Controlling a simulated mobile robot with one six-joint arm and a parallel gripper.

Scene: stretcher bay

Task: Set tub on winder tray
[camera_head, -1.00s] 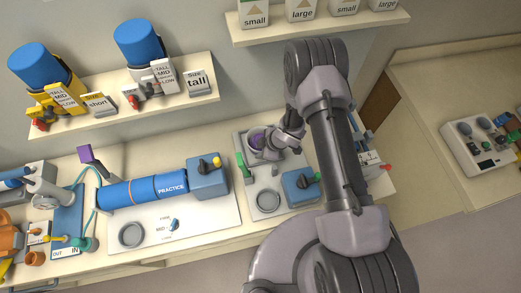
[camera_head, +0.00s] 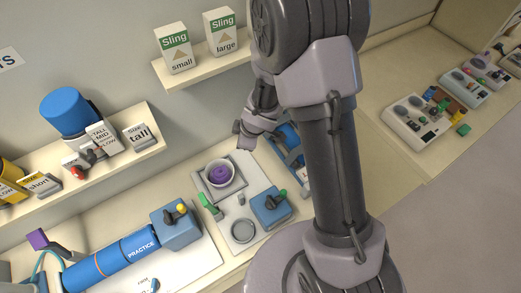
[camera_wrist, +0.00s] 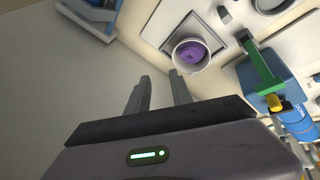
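The tub (camera_head: 220,184), a round white cup with purple stuff (camera_head: 219,173) inside, stands upright on a square grey tray (camera_head: 239,183), which I take for the winder tray. In the wrist view the tub (camera_wrist: 177,57) is beyond my fingertips, with the tray's rim (camera_wrist: 158,18) around it. My gripper (camera_head: 243,136) is above and behind the tub to the right in the head view, apart from it. In the wrist view my gripper (camera_wrist: 160,84) has its two fingers spread with nothing between them.
Beside the tray are a green lever (camera_head: 210,206), a grey ring (camera_head: 243,231) and a blue box (camera_head: 271,207). A blue roll marked PRACTICE (camera_head: 125,256) lies left. A shelf with sling boxes (camera_head: 174,50) hangs above. My arm hides part of the bench's right side.

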